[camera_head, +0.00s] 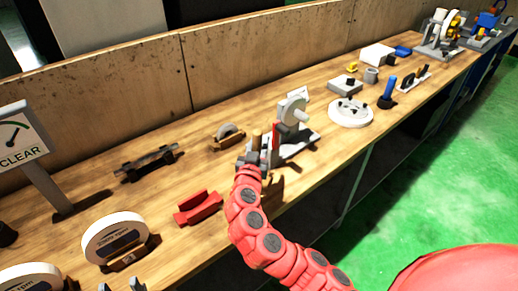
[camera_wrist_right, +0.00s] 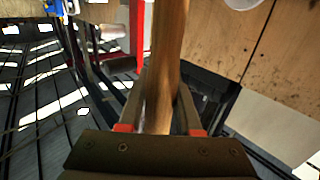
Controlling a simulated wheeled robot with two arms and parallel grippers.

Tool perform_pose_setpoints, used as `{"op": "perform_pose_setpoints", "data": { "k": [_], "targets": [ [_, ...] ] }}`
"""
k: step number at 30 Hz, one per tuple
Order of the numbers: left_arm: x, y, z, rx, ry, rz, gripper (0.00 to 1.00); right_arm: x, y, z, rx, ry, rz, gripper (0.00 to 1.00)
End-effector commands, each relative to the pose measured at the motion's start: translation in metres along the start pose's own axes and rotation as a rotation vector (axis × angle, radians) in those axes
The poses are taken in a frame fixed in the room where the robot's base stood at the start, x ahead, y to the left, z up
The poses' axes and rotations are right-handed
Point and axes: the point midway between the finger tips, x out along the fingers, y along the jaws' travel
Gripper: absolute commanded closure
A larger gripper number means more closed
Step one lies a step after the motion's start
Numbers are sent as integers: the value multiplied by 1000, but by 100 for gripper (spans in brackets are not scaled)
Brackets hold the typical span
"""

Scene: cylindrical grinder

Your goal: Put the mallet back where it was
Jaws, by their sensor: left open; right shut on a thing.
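The mallet shows as a wooden handle (camera_wrist_right: 168,60) running up between the fingers in the right wrist view. In the head view a short tan piece of it (camera_head: 257,138) stands up at my right gripper (camera_head: 250,158). The mallet's head cannot be made out. My right gripper is shut on the handle, just left of the small grey machine with a white wheel (camera_head: 291,110). My left gripper (camera_head: 121,286) shows only as two grey fingertips, apart and empty, at the bottom left edge of the head view.
A white disc (camera_head: 350,111) lies farther right. Bare wood lies between the dark bar and red block.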

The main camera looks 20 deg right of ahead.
Motion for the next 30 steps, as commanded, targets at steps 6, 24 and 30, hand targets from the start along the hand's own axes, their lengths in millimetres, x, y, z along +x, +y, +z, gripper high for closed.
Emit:
{"op": "perform_pose_setpoints", "data": {
  "k": [6, 24, 30],
  "targets": [
    [10, 0, -2, 0, 0, 0, 50, 1, -1, 24, -6, -2, -4, 100],
    [8, 0, -1, 0, 0, 0, 50, 1, -1, 38, 1, 0, -2, 48],
    [8, 0, -1, 0, 0, 0, 50, 1, -1, 38, 1, 0, -2, 37]
  ]
}}
